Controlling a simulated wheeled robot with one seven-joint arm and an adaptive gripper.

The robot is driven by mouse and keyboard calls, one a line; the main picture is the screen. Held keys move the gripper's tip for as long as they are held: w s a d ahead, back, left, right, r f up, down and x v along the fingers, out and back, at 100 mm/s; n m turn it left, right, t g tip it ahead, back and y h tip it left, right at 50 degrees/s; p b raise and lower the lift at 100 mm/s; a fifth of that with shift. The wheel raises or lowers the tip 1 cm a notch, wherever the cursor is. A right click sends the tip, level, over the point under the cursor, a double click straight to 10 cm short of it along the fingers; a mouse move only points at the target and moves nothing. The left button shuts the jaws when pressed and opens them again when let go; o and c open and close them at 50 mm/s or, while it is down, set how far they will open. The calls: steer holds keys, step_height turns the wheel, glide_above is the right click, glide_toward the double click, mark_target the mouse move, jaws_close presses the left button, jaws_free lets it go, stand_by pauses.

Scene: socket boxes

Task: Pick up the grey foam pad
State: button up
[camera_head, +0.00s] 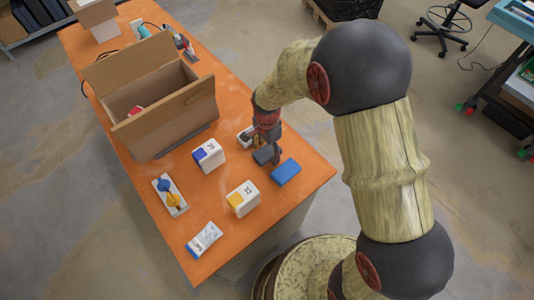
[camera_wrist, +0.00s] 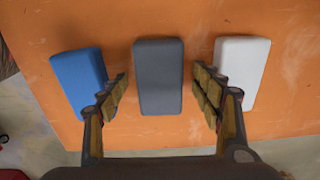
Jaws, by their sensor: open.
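The grey foam pad (camera_wrist: 159,78) lies flat on the orange table, in the middle of the wrist view. It is a dark grey rounded block. My gripper (camera_wrist: 161,92) is open, with one finger on each side of the pad's near part and a gap to the pad on both sides. Whether the fingertips are level with the pad I cannot tell. In the head view the pad (camera_head: 263,155) shows partly beside my gripper (camera_head: 272,158), which hides some of it.
A blue pad (camera_wrist: 80,80) lies left of the grey pad and a white pad (camera_wrist: 241,70) lies right, each close to a finger. An open cardboard box (camera_head: 172,128), white cartons (camera_head: 243,199) and other items stand on the orange table (camera_head: 225,265). The table edge is near.

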steer(key=shift+c, duration=0.8)
steer(key=c, duration=0.7)
steer(key=shift+c, duration=0.3)
